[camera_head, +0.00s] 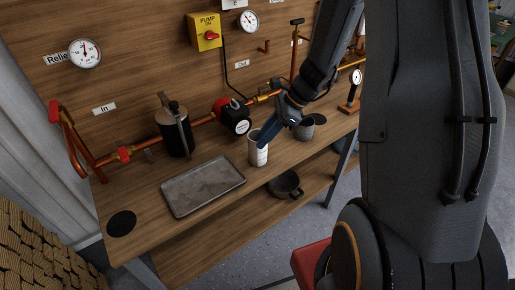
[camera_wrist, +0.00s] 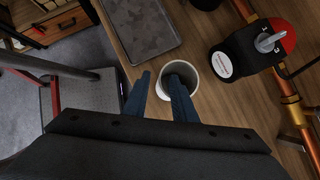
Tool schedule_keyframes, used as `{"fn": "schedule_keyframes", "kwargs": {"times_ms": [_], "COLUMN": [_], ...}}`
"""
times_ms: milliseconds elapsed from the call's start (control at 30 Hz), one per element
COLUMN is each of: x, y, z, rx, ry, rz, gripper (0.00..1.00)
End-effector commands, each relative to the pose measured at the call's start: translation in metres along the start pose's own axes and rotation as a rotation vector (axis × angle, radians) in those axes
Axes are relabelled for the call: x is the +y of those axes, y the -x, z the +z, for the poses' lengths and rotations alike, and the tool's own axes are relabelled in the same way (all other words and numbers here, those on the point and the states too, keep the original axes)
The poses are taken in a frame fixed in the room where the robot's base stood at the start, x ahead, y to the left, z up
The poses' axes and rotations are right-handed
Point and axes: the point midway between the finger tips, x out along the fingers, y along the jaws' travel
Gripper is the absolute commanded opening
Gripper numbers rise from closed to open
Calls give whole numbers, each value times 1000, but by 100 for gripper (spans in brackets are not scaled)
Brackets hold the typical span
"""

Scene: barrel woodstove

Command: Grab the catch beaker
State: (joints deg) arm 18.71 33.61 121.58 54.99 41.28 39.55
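The catch beaker (camera_head: 258,156) is a pale, upright cup with markings on its side, standing on the wooden bench near its front edge. In the wrist view the white rim of the beaker (camera_wrist: 197,78) and its open mouth show. My gripper (camera_head: 265,138) reaches down to the beaker from the upper right. Its two blue fingers are apart in the wrist view (camera_wrist: 160,77). One finger overlaps the beaker's mouth and seems to dip inside; the other is outside, to the left of the wall. Whether either finger touches the wall cannot be told.
A grey metal tray (camera_head: 203,186) lies left of the beaker. A red and black pump (camera_head: 233,117) with copper pipe runs behind it. A dark pan (camera_head: 285,185) sits on the lower shelf.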

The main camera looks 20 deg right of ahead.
Motion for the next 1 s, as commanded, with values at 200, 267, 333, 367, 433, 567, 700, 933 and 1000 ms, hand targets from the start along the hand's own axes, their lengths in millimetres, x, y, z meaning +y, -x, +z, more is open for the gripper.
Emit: {"fn": "schedule_keyframes", "kwargs": {"times_ms": [200, 267, 333, 367, 433, 567, 700, 933, 1000], "x": [0, 0, 0, 0, 0, 0, 0, 0, 0], "y": [-13, -13, -13, -13, -13, -13, -13, -13, -11], "z": [0, 0, -1, -1, -1, -1, -1, 0, 0], "rx": [1, 1, 1, 1, 1, 1, 1, 1, 1], "ry": [1, 1, 1, 1, 1, 1, 1, 2, 2], "rz": [0, -1, -1, -1, -1, -1, -1, -1, -1], "gripper": [24, 24, 24, 24, 16, 0, 0, 0, 0]}}
